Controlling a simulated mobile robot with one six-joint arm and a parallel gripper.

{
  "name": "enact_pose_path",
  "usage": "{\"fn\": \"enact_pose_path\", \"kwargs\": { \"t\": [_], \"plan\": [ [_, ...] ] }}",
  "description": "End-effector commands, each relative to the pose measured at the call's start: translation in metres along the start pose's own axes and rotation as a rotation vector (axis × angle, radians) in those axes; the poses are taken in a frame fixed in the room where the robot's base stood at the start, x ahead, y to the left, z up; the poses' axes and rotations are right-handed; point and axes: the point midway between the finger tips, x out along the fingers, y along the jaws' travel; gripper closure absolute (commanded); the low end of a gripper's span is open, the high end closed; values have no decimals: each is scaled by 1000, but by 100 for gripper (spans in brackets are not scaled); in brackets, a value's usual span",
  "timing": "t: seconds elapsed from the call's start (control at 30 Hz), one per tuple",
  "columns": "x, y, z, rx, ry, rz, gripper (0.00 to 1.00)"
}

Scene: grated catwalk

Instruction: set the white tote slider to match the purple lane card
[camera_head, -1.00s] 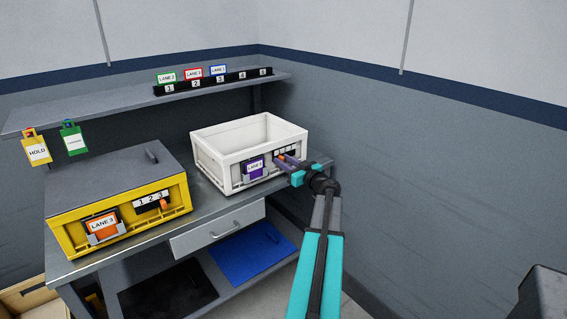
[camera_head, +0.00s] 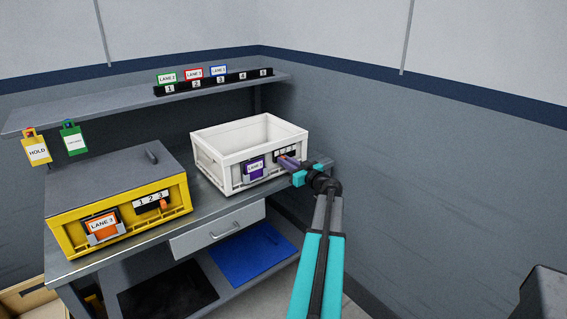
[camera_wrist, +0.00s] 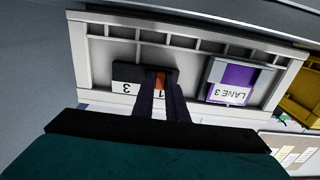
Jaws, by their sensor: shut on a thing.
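The white tote (camera_head: 215,158) stands on the right end of the bench. Its purple lane card (camera_head: 254,166) sits in a holder on the front wall; the card (camera_wrist: 232,88) reads LANE 3, upside down in the wrist view. Beside it is a dark slider panel with a white number strip (camera_wrist: 126,88). The orange slider (camera_wrist: 160,79) lies between my fingertips, near the 1. My gripper (camera_head: 284,159) is shut on it, reaching in from the right; the gripper (camera_wrist: 161,88) also shows in the wrist view.
A yellow tote (camera_head: 70,241) with an orange LANE 3 card (camera_head: 102,224) and its own orange slider stands left on the bench. A shelf (camera_head: 130,108) with small lane cards runs behind. A drawer (camera_head: 222,229) is below. The wall is close on the right.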

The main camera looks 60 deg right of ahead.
Motion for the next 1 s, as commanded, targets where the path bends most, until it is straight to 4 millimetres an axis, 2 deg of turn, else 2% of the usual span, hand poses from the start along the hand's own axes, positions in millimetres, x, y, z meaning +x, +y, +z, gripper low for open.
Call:
{"fn": "enact_pose_path", "kwargs": {
  "t": [1.0],
  "plan": [
    [-1,15,1,0,-1,3,95]
  ]
}}
